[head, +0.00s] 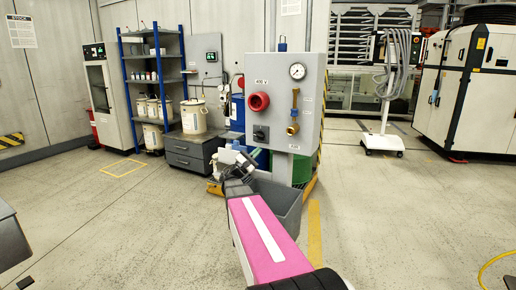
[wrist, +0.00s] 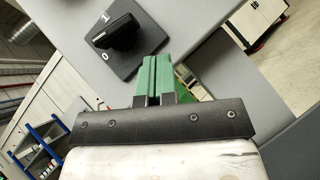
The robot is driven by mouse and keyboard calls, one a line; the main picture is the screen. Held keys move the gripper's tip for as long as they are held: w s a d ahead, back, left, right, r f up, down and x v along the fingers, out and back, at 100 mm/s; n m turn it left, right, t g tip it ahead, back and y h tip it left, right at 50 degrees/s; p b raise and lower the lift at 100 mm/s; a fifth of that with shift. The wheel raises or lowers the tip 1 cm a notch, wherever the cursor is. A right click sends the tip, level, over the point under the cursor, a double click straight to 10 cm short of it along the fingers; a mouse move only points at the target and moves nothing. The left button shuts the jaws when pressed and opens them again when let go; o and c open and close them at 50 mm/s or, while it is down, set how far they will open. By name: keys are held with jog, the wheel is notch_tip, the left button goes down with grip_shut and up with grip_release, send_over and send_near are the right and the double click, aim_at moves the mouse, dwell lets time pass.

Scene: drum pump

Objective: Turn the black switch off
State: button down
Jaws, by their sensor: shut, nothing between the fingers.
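The black switch (wrist: 123,34) is a raised knob on a dark square plate, with white 1 and 0 marks beside it in the wrist view. I cannot tell for certain which mark the knob points at. In the head view the switch (head: 261,133) is small, low on the left of the grey panel front. My gripper (wrist: 156,62) has green fingers, shut together with nothing between them. The fingertips show just beside the plate's lower right edge; I cannot tell whether they touch it. In the head view my gripper (head: 244,158) is below and left of the switch, partly hidden by my wrist.
The grey panel (head: 308,110) also carries a red socket (head: 258,102), a pressure gauge (head: 297,71) and a brass valve (head: 294,115). A grey bin (head: 285,205) stands below it. A drawer cabinet (head: 190,150) is at left.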

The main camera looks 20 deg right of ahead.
jog(key=s+a+f, duration=0.3)
jog(key=a+f, duration=0.3)
jog(key=f, duration=0.1)
jog(key=shift+a, duration=0.4)
